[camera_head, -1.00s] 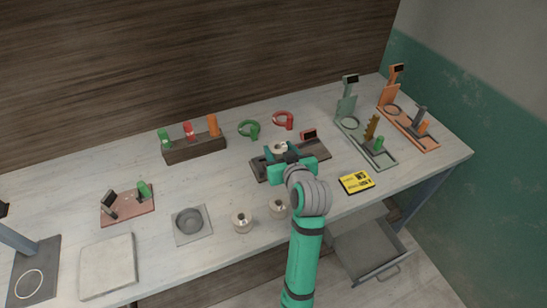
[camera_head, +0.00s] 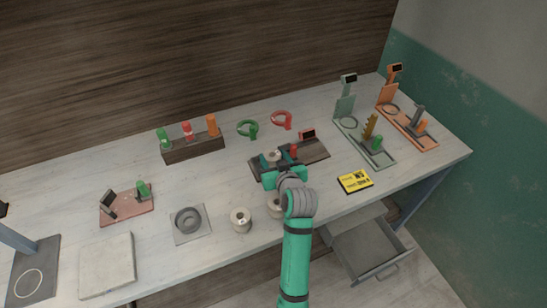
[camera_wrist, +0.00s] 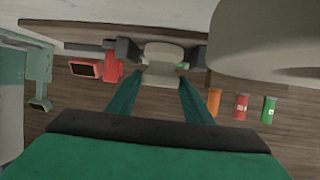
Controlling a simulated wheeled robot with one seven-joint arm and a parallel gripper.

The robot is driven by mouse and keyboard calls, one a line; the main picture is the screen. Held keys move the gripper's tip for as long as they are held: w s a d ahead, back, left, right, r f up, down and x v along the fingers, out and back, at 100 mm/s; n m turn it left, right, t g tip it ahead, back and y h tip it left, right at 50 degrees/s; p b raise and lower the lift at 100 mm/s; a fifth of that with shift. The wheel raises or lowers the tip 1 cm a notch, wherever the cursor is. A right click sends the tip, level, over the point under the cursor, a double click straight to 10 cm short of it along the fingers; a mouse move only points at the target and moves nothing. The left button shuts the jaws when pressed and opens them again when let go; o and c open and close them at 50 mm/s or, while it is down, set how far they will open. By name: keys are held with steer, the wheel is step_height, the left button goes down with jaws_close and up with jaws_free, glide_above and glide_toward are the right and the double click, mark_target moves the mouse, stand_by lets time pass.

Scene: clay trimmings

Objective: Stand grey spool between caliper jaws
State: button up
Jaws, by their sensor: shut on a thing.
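The grey spool (camera_head: 272,156) is between my gripper's (camera_head: 277,159) green fingers, which are shut on it. In the wrist view the spool (camera_wrist: 162,67) shows at the fingertips. It is over the left part of the dark caliper board (camera_head: 318,151), low and roughly upright. Dark caliper jaws stand on either side of it in the wrist view, one jaw (camera_wrist: 126,50) at left and one (camera_wrist: 197,56) at right. I cannot tell whether the spool's bottom touches the board. The caliper's red readout (camera_head: 307,135) is at its far right; it also shows in the wrist view (camera_wrist: 86,68).
Two pale spools stand nearer the front, one (camera_head: 241,219) in the clear and one (camera_head: 275,206) partly behind my arm. A yellow card (camera_head: 355,181) lies right of my arm. Red (camera_head: 282,120) and green (camera_head: 248,129) ring-shaped tools lie behind the caliper.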

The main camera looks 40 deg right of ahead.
steer(key=shift+f, duration=0.1)
steer(key=o, duration=1.2)
steer(key=shift+w, duration=0.15)
steer(key=shift+s, duration=0.25)
steer(key=v, duration=1.2)
steer(key=shift+a, duration=0.1)
steer(key=shift+w, duration=0.2)
